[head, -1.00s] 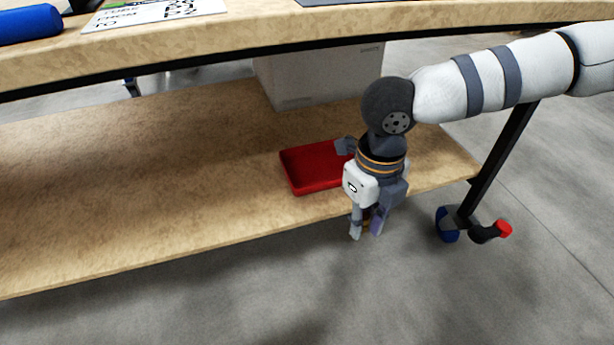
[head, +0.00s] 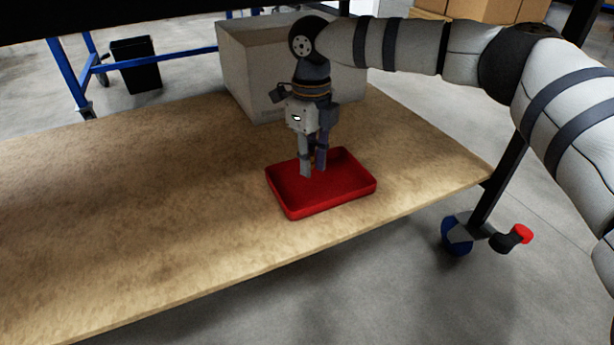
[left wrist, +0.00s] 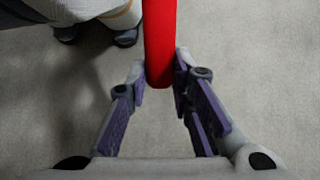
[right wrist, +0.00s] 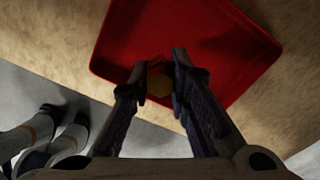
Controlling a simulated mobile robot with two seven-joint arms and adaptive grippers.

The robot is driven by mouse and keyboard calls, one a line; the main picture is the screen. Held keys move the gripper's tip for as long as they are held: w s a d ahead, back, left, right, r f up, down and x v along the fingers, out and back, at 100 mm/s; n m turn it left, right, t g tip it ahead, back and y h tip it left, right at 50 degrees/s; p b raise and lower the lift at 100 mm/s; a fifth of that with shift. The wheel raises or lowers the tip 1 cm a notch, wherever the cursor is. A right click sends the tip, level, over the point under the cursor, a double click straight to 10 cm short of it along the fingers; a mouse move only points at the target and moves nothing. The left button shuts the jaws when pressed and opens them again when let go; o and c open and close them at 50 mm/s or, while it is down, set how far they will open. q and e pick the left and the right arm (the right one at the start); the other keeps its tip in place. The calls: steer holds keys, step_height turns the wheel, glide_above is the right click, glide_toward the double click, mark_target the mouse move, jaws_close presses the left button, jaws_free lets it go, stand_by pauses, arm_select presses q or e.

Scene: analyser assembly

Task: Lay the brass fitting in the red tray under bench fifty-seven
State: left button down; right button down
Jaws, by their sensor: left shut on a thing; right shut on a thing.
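The red tray (head: 340,197) lies on the lower wooden shelf, near its right end. My right gripper (head: 312,172) points down over the inside of the tray. In the right wrist view it is shut on the brass fitting (right wrist: 159,86), a small hexagonal dark-gold piece, with the red tray (right wrist: 205,35) beneath. The fitting is hardly visible in the head view, and I cannot tell whether it touches the tray floor. My left gripper (left wrist: 160,72) shows only in its own wrist view, shut on a long red rod-like thing (left wrist: 160,38) above grey floor.
A large grey box (head: 250,75) stands on the shelf (head: 130,210) behind the tray. A dark table leg and a caster (head: 458,235) are at the right. The shelf left of the tray is clear. A black bin (head: 135,65) stands on the floor behind.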

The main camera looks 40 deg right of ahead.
arm_select(q)
steer(key=shift+f, duration=0.1)
arm_select(e)
steer(key=shift+w, duration=0.4)
arm_select(q)
steer(key=shift+f+b, duration=0.1)
steer(key=shift+b, duration=0.2)
arm_select(e)
steer(key=shift+d+f, duration=0.1)
steer(key=shift+f, duration=1.65)
steer(key=shift+f, duration=0.1)
steer(key=c, duration=1.5)
jaws_free()
step_height(320, 180, up, 8)
steer(key=shift+f, duration=0.1)
